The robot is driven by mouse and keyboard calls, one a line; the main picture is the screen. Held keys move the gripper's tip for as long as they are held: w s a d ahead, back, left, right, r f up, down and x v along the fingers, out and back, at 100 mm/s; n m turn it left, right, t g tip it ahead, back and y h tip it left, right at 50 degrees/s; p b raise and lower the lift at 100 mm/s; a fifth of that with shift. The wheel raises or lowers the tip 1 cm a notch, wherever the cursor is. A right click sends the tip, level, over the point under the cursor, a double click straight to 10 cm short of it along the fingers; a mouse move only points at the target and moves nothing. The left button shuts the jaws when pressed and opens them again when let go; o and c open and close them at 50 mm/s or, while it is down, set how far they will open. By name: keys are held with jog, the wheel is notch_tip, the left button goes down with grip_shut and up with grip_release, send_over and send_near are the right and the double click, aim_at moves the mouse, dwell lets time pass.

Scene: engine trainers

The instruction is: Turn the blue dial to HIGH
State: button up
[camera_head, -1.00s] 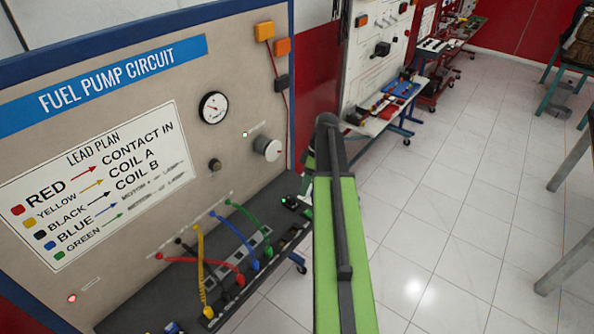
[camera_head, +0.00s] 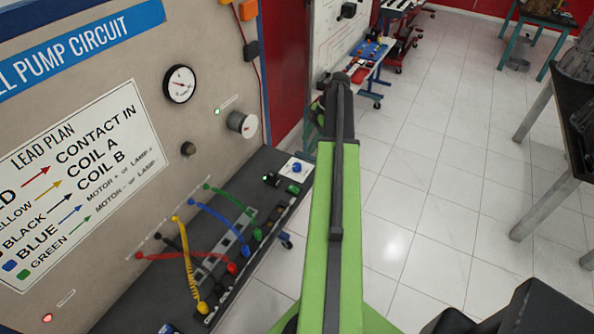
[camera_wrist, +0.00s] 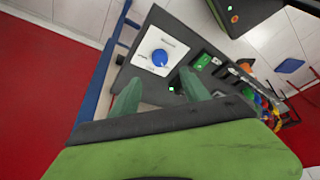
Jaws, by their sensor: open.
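The blue dial (camera_head: 296,166) sits on a small white plate (camera_head: 303,174) at the far end of the bench's dark shelf. In the wrist view the dial (camera_wrist: 159,60) is round, with a pale pointer mark on it. Small print around it on the plate (camera_wrist: 143,67) is too small to read. My gripper (camera_wrist: 160,78) shows in the wrist view as two green fingers, spread apart and empty. Their tips appear just short of the dial plate, and I cannot tell their height over it. In the head view my arm hides the gripper.
The fuel pump panel (camera_head: 215,72) stands upright behind the shelf (camera_head: 262,172). Yellow (camera_head: 186,262), red, blue and green leads arch along the shelf. A grey knob (camera_head: 241,124) sticks out of the panel. Open tiled floor (camera_head: 430,190) lies to the right.

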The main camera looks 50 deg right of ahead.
aim_at(297, 166)
jog(key=b+x, duration=0.8)
jog(key=x, duration=0.3)
jog(key=shift+f+b, duration=0.1)
jog(key=shift+b, duration=0.25)
jog(key=shift+c, duration=0.4)
grip_shut()
jog(key=shift+a, duration=0.15)
jog(key=shift+s, duration=0.1)
